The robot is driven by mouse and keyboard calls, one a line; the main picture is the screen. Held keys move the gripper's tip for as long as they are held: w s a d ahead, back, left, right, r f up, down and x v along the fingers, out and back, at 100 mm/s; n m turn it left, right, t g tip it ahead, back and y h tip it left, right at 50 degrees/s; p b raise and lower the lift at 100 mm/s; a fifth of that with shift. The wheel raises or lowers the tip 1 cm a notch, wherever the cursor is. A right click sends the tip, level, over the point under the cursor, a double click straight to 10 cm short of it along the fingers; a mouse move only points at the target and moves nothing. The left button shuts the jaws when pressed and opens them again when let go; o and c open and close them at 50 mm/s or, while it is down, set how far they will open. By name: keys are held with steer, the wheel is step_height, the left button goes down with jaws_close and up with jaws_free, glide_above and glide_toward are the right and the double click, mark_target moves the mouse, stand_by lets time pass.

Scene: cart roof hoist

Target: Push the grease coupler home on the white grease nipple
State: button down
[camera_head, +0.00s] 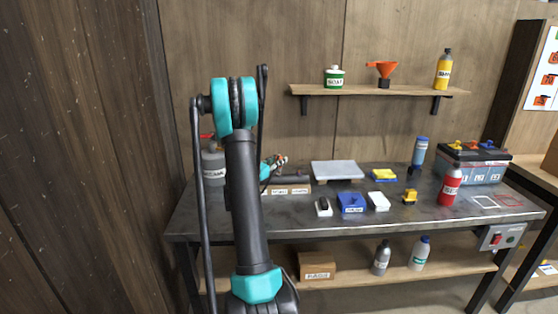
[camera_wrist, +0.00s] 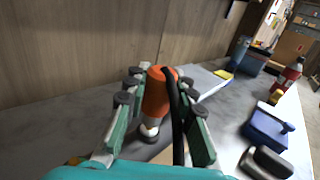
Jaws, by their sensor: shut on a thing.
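My gripper (camera_wrist: 160,82) is shut on an orange piece (camera_wrist: 156,96), which I take to be the grease coupler. The piece narrows toward a pale grey and white end (camera_wrist: 149,131) low in the wrist view. A black hose (camera_wrist: 174,110) runs alongside it between the fingers. In the head view my gripper (camera_head: 276,163) is at the left of the workbench, just above a tan block with white labels (camera_head: 286,191). I cannot make out the white grease nipple, or whether the coupler touches it.
On the workbench (camera_head: 340,222) stand a grey can (camera_head: 213,166), a pale slab (camera_head: 337,169), a blue bin (camera_head: 351,203), a red bottle (camera_head: 450,187) and a battery (camera_head: 473,163). A wooden wall is close behind. The bench's front strip is mostly clear.

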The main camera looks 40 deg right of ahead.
steer(key=shift+f, duration=0.6)
steer(key=c, duration=1.2)
jaws_free()
steer(key=v, duration=1.2)
steer(key=shift+s, duration=0.1)
